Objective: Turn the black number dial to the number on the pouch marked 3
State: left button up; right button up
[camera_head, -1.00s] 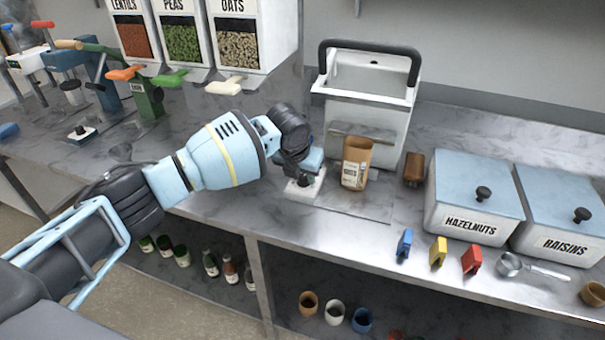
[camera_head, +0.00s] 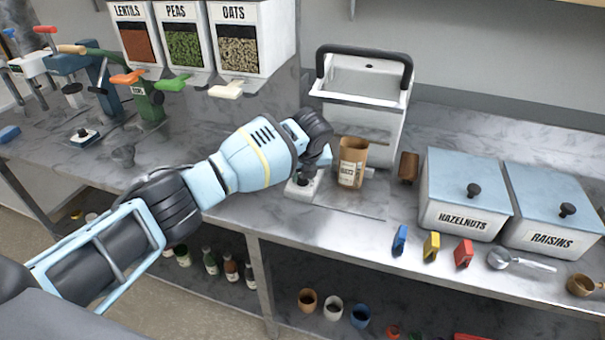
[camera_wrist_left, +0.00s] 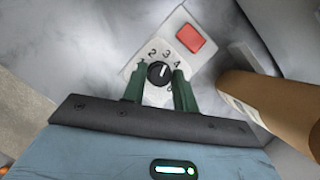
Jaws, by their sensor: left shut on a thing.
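The black number dial (camera_wrist_left: 158,72) sits on a white box (camera_wrist_left: 140,57), which also shows in the head view (camera_head: 297,193). In the left wrist view the numbers 1 to 4 show around the dial's far side; the fingers hide part of the ring. The dial's white mark points up and to the right, roughly toward 3 or 4. My left gripper (camera_wrist_left: 159,88) is shut on the dial, one green finger at each side. The brown pouch (camera_head: 352,163) stands upright right of the box; its pale label is too small to read. My right gripper is out of view.
The box has a red button (camera_wrist_left: 190,39). A white machine with a black handle (camera_head: 365,88) stands behind the pouch. Blue, yellow and red clips (camera_head: 432,246) lie right of it, before the hazelnuts bin (camera_head: 465,215).

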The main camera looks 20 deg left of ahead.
aim_at(306, 192)
pick_arm(q)
jog(key=shift+r, duration=0.1)
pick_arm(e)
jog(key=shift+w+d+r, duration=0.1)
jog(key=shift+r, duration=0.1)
pick_arm(q)
jog(key=o, duration=1)
jog(key=shift+c, duration=0.2)
jog(key=v, duration=0.6)
jog(key=shift+s+d+r+p, duration=0.1)
jog(key=shift+r+p, duration=0.2)
jog(key=shift+p, duration=0.05)
jog(key=shift+s+d+r, duration=0.1)
jog(key=shift+s+r, duration=0.1)
jog(key=shift+r, duration=0.25)
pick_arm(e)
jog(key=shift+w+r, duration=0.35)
